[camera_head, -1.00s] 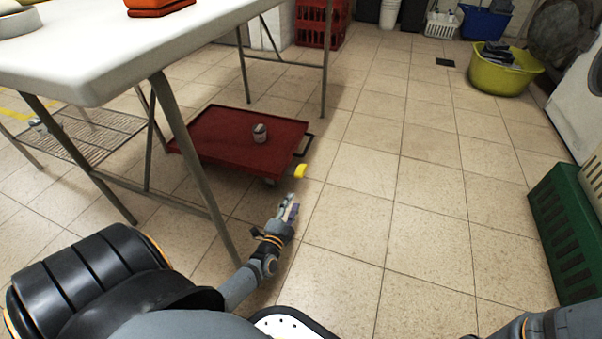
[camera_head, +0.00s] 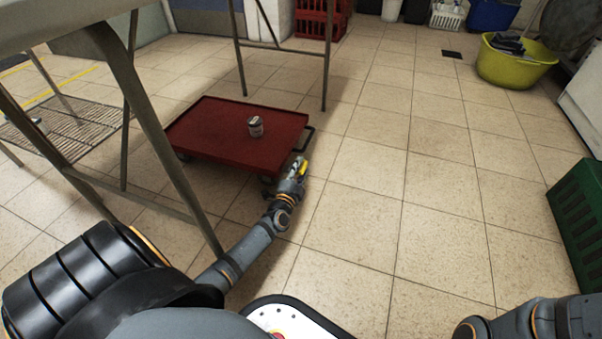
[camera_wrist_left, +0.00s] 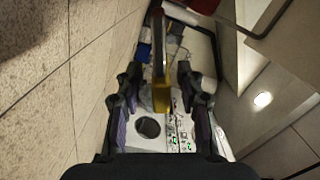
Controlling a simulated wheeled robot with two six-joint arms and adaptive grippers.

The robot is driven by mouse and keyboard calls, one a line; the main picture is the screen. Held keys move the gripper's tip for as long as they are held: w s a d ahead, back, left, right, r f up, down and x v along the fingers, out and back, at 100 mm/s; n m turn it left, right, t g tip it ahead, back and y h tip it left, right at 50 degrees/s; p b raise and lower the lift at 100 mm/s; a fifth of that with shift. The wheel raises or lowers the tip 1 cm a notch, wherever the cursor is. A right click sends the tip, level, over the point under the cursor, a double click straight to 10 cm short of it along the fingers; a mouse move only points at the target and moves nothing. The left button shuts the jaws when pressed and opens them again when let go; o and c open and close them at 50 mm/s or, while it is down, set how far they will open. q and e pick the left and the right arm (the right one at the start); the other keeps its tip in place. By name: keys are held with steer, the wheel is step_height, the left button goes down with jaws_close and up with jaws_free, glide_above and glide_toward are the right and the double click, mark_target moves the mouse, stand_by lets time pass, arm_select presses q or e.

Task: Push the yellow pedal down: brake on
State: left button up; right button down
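The yellow pedal (camera_head: 304,167) is at the near right corner of the red cart (camera_head: 222,108), low by the wheel, partly hidden by my left gripper (camera_head: 298,168). In the left wrist view the yellow pedal (camera_wrist_left: 162,85) shows as an upright strip between and beyond the two fingers of my left gripper (camera_wrist_left: 160,100). The fingers are apart with a gap on both sides of the pedal. I cannot tell whether the gripper touches it. My right arm shows at the lower right, with its gripper out of view.
A grey jar (camera_head: 255,126) stands on the cart. A table (camera_head: 50,22) with metal legs stands close on the left. A green crate (camera_head: 577,210) is at the right. The floor between is clear.

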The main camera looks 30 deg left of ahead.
arm_select(q)
steer(key=shift+w, duration=0.25)
steer(key=shift+r, duration=0.1)
steer(key=shift+c, duration=0.2)
jaws_close()
